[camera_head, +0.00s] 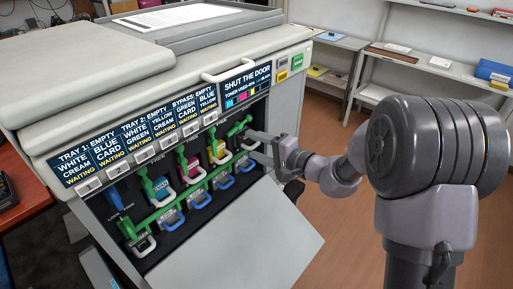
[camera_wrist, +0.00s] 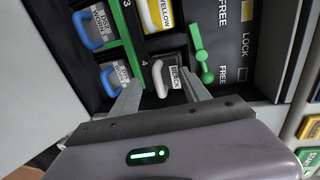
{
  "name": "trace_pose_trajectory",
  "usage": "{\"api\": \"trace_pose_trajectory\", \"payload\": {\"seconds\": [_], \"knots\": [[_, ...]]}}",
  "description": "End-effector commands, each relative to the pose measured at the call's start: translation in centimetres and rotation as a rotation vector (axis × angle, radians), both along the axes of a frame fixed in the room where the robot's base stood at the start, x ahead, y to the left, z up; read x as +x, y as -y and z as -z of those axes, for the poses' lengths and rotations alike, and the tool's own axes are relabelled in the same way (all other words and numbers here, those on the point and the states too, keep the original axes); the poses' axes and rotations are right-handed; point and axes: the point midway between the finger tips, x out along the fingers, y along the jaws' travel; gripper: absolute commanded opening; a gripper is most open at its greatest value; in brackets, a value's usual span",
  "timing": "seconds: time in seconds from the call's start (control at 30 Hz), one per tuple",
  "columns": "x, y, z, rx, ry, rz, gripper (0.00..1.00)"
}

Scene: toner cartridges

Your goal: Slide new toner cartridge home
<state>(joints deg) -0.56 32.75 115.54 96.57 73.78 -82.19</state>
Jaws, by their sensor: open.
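The black toner cartridge, with its BLACK label (camera_wrist: 177,78) and pale loop handle (camera_wrist: 159,80), sits in the slot marked 4 in the wrist view. How deep it sits is hard to tell. My gripper (camera_wrist: 160,82) is open, its two fingers on either side of the handle; I cannot tell whether they touch it. In the head view my gripper (camera_head: 252,146) is at the right end of the cartridge row and partly hides the black cartridge. A green lever (camera_wrist: 202,55) stands beside that slot, near printed FREE and LOCK words.
The printer's open door (camera_head: 245,235) slopes out below the slots. The yellow (camera_head: 218,152), magenta (camera_head: 191,166) and cyan (camera_head: 161,187) cartridges stand to the left, with green levers. Blue-handled waste units (camera_head: 172,217) are below. The display (camera_head: 247,82) reads SHUT THE DOOR.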

Motion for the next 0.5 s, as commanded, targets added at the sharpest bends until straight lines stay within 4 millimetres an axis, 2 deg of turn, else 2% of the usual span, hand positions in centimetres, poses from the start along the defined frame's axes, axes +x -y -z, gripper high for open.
{"api": "trace_pose_trajectory", "payload": {"seconds": [0.27, 0.5], "knots": [[-0.01, 0.01, -0.01, 0.0, 0.0, 0.0, 0.55], [-0.6, 0.89, -0.16, 0.0, 0.002, 0.001, 0.55]]}}
